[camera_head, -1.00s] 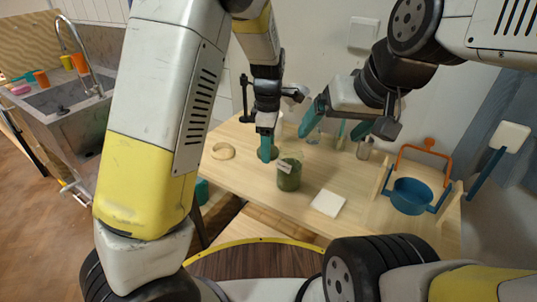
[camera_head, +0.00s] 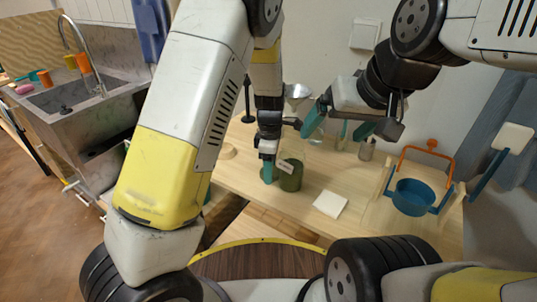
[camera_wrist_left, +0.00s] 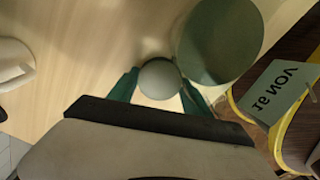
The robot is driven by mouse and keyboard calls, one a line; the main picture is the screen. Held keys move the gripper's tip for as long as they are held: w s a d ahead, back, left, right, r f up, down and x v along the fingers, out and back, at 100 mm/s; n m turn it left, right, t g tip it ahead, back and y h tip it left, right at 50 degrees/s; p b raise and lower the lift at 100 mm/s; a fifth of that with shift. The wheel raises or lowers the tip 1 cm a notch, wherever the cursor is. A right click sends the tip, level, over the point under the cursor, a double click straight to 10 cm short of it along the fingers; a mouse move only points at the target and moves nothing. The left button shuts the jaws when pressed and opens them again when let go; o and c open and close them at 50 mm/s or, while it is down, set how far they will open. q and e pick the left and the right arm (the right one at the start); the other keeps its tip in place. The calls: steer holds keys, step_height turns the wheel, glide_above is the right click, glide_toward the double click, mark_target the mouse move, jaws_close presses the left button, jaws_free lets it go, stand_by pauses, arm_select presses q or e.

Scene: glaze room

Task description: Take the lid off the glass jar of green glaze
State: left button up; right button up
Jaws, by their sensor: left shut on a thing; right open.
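The glass jar (camera_head: 291,176) of green glaze stands on the wooden bench, with a pale tag on its side. In the left wrist view the jar (camera_wrist_left: 220,38) shows from above as a dark green disc, and its tag (camera_wrist_left: 272,92) is turned. My left gripper (camera_head: 267,172) is low, just left of the jar. In its wrist view its teal fingers (camera_wrist_left: 160,98) are shut on a small round pale piece (camera_wrist_left: 160,79), apparently the lid's knob; the rest of the lid is not clear. My right gripper (camera_head: 338,122) is open and empty, above and behind the jar.
A white tile (camera_head: 330,204) lies right of the jar. A pale ring (camera_head: 228,151) is partly hidden behind my left arm.

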arm_select(q)
steer(key=o, duration=1.6)
steer(key=shift+c, duration=0.2)
step_height(320, 180, up, 11)
steer(key=s+a+r+m+t+h, duration=0.1)
steer(key=s+a+r+m+h, duration=0.1)
steer(key=s+a+r+m, duration=0.4)
steer(key=s+a+r+m+t, duration=0.5)
steer(key=s+a+r+m, duration=0.4)
steer(key=s, duration=0.4)
steer(key=shift+s+a+m, duration=0.35)
steer(key=shift+a+m, duration=0.25)
steer(key=shift+a, duration=0.35)
